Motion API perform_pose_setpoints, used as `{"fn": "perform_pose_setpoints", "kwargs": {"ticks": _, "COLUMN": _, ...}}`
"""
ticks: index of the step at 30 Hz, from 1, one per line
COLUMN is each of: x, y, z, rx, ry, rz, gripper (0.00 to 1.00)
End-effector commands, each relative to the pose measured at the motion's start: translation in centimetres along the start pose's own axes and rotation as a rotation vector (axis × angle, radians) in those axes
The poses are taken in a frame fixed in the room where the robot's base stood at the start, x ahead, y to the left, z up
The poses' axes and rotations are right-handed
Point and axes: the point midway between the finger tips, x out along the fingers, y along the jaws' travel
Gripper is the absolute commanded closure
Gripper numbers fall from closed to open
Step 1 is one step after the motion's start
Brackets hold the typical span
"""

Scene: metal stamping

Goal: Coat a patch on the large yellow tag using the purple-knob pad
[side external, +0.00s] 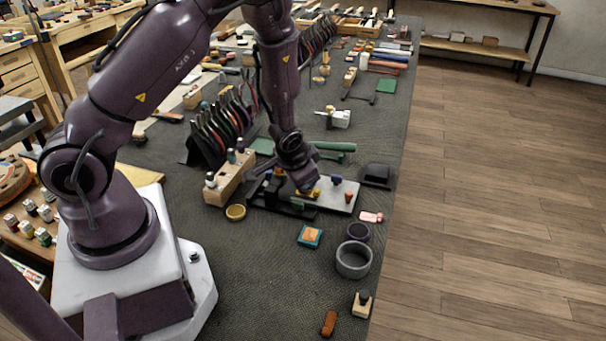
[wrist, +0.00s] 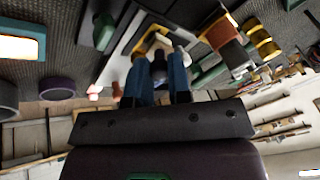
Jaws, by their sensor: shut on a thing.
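My gripper (side external: 304,188) is low over a pale plate (side external: 345,197) on the bench. In the wrist view its two blue fingers (wrist: 160,62) are shut on a dark purple knob (wrist: 158,72), which I take to be the purple-knob pad. Yellow (side external: 314,193) shows on the plate beside the gripper, and a tan-yellow patch (wrist: 151,42) shows just beyond the fingertips in the wrist view. This may be the large yellow tag, mostly hidden by the pad and fingers. I cannot tell whether the pad touches it.
Other knobs, one blue (side external: 336,180) and one orange (side external: 349,196), stand on the plate. A wooden block (side external: 229,180) is left of it. A teal-edged orange pad (side external: 310,236), a grey ring (side external: 353,260) and a purple ring (side external: 358,232) are in front.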

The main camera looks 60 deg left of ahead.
Motion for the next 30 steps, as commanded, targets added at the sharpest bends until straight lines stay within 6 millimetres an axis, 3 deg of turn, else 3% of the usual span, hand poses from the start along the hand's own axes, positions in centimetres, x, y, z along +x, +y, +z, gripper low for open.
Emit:
{"fn": "perform_pose_setpoints", "kwargs": {"ticks": 8, "x": -1.0, "y": 1.4, "z": 1.6, "rx": 0.002, "ry": -0.003, "rz": 0.001, "gripper": 1.0}}
{"fn": "perform_pose_setpoints", "kwargs": {"ticks": 17, "x": -1.1, "y": 1.3, "z": 1.5, "rx": 0.001, "ry": -0.001, "rz": 0.001, "gripper": 1.0}}
{"fn": "perform_pose_setpoints", "kwargs": {"ticks": 30, "x": -2.8, "y": 0.8, "z": 0.8, "rx": 0.001, "ry": 0.0, "rz": 0.001, "gripper": 1.0}}
